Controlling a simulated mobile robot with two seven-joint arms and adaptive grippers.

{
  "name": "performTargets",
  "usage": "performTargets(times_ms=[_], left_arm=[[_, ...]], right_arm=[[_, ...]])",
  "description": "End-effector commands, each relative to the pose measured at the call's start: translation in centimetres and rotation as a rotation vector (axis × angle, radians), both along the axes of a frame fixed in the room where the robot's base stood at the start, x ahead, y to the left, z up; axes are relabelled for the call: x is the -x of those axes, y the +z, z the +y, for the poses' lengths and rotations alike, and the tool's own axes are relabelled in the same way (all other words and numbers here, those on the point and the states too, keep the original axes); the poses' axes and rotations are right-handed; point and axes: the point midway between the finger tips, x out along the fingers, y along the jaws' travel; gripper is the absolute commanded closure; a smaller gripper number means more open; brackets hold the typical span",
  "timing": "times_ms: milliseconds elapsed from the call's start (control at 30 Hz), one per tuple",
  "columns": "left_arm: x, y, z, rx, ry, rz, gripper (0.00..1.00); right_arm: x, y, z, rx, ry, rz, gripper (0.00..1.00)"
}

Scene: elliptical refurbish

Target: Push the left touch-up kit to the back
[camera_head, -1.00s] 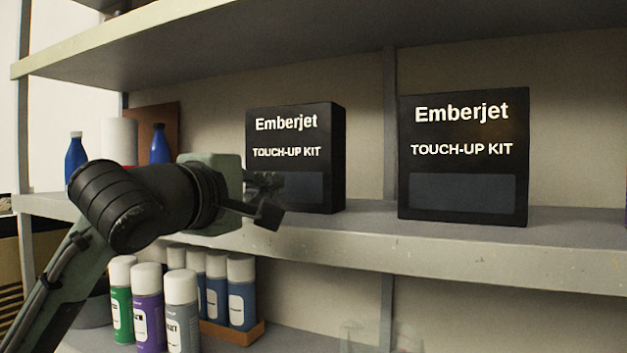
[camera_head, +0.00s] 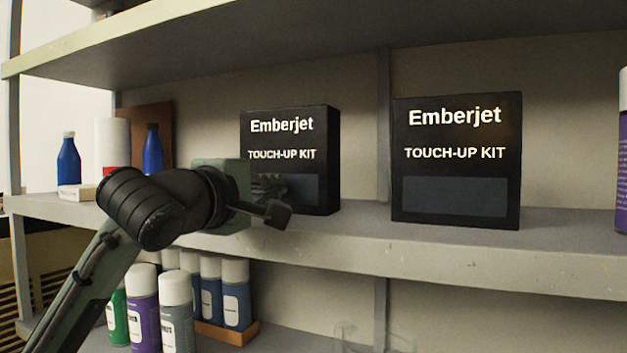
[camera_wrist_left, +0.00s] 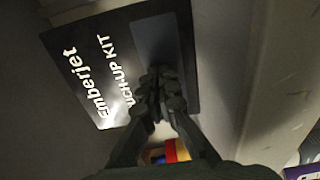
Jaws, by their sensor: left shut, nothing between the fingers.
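The left touch-up kit (camera_head: 283,135) is a black box with white lettering, standing upright on the middle shelf (camera_head: 360,238). A second, like box, the right touch-up kit (camera_head: 457,150), stands to its right, with a gap between them. My left gripper (camera_head: 274,200) is shut and empty, in front of the left kit's lower front face and hiding part of it. In the left wrist view the shut fingertips (camera_wrist_left: 162,92) overlap the lower part of the kit's face (camera_wrist_left: 98,70). I cannot tell whether they touch it. My right gripper is not in view.
Blue bottles (camera_head: 69,160) and a white cylinder (camera_head: 112,146) stand at the shelf's left end. Several spray cans (camera_head: 176,310) stand on the shelf below. A purple can (camera_head: 622,150) is at the right edge. An upper shelf (camera_head: 300,50) hangs above the kits.

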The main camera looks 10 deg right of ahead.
Motion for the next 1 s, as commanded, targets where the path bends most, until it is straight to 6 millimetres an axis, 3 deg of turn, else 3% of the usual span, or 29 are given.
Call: performTargets(times_ms=[1000], left_arm=[[-2.7, 0.0, -1.6, -0.001, 0.001, 0.002, 1.00]], right_arm=[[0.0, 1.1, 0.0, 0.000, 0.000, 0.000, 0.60]])
